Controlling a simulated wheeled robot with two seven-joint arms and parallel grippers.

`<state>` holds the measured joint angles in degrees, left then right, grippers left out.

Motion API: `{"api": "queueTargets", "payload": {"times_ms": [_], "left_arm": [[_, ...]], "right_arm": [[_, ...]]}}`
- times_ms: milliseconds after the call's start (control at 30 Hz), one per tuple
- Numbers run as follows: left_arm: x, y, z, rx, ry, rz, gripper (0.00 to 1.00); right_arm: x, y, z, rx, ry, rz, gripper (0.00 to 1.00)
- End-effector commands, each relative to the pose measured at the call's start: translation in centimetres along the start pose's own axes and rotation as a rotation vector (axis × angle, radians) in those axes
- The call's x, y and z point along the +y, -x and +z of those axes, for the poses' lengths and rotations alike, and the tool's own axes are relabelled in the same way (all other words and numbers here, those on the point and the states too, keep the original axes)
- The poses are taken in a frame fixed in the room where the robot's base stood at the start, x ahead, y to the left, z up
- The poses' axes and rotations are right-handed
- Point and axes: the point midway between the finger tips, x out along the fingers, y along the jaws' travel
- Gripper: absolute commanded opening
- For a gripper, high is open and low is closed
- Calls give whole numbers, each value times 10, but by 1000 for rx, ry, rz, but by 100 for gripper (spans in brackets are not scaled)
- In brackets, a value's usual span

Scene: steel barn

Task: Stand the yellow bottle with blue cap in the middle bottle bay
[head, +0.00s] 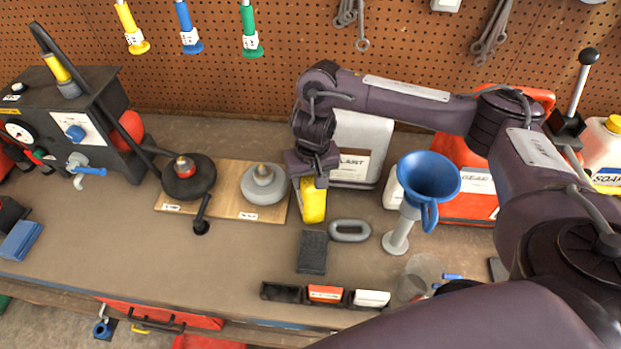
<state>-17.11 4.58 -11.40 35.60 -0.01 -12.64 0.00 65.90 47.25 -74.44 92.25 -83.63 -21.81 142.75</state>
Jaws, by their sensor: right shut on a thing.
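My right gripper (311,180) points down over the middle of the bench and is shut on the yellow bottle (313,204). The bottle hangs below the fingers, close to the right end of the wooden board. Its cap is hidden by the gripper, and I cannot tell whether its base touches the bench. A row of small black compartments (335,304) lies at the front edge; the left one looks dark, the middle one holds an orange-red item and the right one a white item. I cannot tell whether these are the bottle bays. My left gripper is not in view.
A wooden board (232,210) with two round tools lies left of the bottle. A grey-white container (359,145) stands behind it. A blue funnel (428,178) on a grey stand, a grey ring (350,231) and a dark block (312,252) are nearby.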

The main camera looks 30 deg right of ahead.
Motion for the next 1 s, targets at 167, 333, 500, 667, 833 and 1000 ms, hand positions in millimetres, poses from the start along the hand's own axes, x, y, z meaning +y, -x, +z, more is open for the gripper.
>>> {"api": "queueTargets", "payload": {"times_ms": [167, 333, 500, 667, 833, 1000], "left_arm": [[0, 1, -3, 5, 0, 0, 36], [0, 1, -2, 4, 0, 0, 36], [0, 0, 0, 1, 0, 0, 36], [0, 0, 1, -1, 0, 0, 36], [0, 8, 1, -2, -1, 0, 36], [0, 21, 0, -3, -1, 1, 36]], "right_arm": [[-1, 2, -1, 3, 0, -2, 0], [0, -1, 0, -1, 1, 0, 66], [0, -1, 0, -1, 1, 0, 73], [0, 0, 0, 0, 1, 0, 73], [-1, 17, -2, 4, 4, -1, 73], [0, 52, -3, 7, 4, 0, 73]]}}
